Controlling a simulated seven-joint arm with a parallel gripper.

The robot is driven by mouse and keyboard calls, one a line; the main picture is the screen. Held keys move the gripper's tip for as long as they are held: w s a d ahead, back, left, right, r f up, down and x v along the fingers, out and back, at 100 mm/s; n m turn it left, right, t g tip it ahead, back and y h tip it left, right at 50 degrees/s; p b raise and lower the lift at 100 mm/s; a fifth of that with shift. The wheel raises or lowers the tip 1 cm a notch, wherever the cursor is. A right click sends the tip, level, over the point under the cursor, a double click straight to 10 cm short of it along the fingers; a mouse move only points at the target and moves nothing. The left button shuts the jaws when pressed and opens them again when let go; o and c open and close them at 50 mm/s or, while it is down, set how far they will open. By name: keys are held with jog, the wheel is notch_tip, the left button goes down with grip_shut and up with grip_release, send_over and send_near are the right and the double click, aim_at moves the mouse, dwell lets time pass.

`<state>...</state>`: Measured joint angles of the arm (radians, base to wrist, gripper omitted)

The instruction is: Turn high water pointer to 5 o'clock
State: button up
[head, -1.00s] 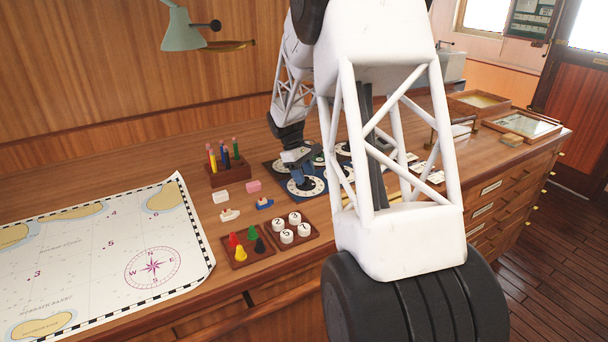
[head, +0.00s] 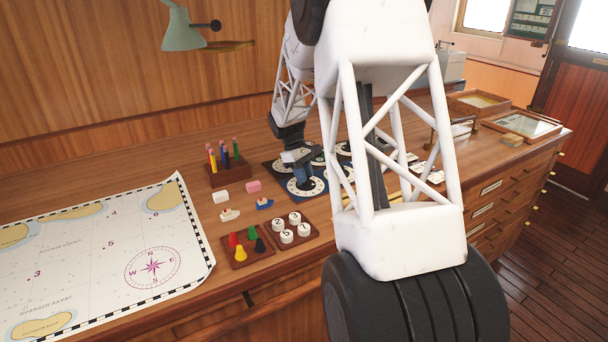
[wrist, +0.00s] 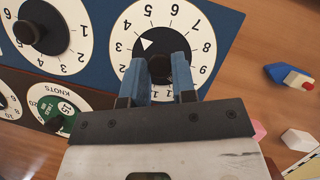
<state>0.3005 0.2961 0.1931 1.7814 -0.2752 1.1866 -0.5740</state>
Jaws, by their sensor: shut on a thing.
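The high water dial (wrist: 204,48) is a white number ring with a black centre on a blue plate; no name on it is readable. In the wrist view its white pointer mark (wrist: 145,44) points at about the 4. My gripper (wrist: 168,66) is shut on the dial's black knob (wrist: 160,66), one blue finger on each side. The fingers hide the 12 side of the ring. In the head view my gripper (head: 302,176) stands over the same dial (head: 316,190), and the pointer cannot be made out.
A second dial (wrist: 80,57) sits left on the blue plate, beside a brown board with a knots dial (wrist: 72,97). A small blue and white boat (wrist: 289,77) lies apart at right. A rack of pencils (head: 225,172), a counter tray (head: 247,251) and a chart (head: 75,250) are left of my gripper.

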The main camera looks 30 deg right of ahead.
jog(key=shift+d+m+y, duration=0.1)
jog(key=shift+m+y, duration=0.4)
jog(key=shift+m, duration=0.85)
jog(key=shift+d+m+y, duration=0.1)
jog(key=shift+m+y, duration=0.4)
jog(key=shift+m, duration=0.85)
jog(key=shift+g, duration=0.3)
jog(key=o, duration=0.9)
jog(key=shift+o, duration=0.2)
jog(key=shift+w+r, duration=0.1)
jog(key=v, duration=0.7)
jog(key=shift+r, duration=0.35)
